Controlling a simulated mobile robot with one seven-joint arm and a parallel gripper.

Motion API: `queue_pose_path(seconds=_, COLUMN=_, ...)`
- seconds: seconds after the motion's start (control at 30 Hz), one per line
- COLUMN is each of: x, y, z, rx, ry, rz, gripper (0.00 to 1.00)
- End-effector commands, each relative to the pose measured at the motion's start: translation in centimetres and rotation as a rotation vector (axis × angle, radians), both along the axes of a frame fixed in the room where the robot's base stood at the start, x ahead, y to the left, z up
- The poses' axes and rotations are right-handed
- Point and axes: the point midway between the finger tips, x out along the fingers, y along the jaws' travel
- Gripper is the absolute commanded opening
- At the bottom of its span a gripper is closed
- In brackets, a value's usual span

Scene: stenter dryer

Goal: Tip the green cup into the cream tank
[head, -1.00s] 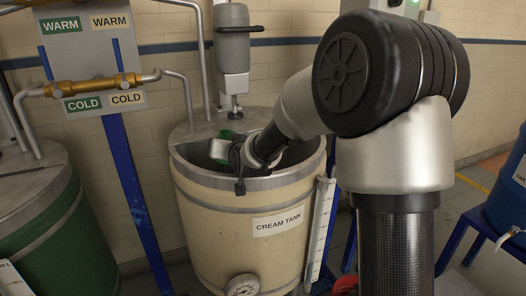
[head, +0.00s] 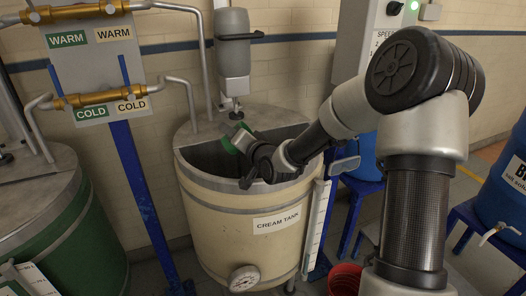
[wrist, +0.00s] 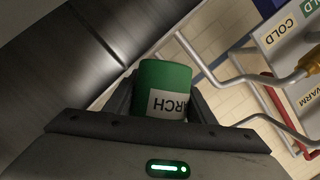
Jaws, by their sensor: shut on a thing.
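The cream tank (head: 235,214) stands in the middle of the head view, with its label on the front and the front half of its top open. My gripper (head: 250,151) is over that opening, reaching in from the right. It is shut on the green cup (head: 229,145), which looks tilted over the opening near the back lid edge. In the wrist view the green cup (wrist: 165,73) sits between the two dark fingers of my gripper (wrist: 161,102). Its white label reads "ARCH" upside down, partly cut off. The inside of the cup is hidden.
A grey stirrer motor (head: 232,48) and its shaft stand behind the opening. Warm and cold pipes (head: 100,98) and a green tank (head: 60,225) are at left. A blue barrel (head: 500,190) on a stand is at right. A red bucket (head: 345,279) is on the floor.

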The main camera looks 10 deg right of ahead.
Motion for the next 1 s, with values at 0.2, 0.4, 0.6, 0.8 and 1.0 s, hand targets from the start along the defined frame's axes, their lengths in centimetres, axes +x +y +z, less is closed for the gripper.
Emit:
queue_pose_path(seconds=0.2, x=0.0, y=-0.1, z=0.7, rx=0.111, ry=-0.001, rz=-0.002, gripper=0.27)
queue_pose_path(seconds=0.4, x=0.0, y=-0.2, z=1.3, rx=0.211, ry=-0.005, rz=-0.002, gripper=0.27)
queue_pose_path(seconds=0.6, x=0.0, y=-0.3, z=1.9, rx=0.311, ry=-0.009, rz=-0.002, gripper=0.27)
queue_pose_path(seconds=0.8, x=0.0, y=-1.1, z=2.5, rx=0.410, ry=-0.014, rz=-0.003, gripper=0.27)
queue_pose_path(seconds=1.0, x=-0.1, y=-1.6, z=2.9, rx=0.476, ry=-0.016, rz=0.000, gripper=0.27)
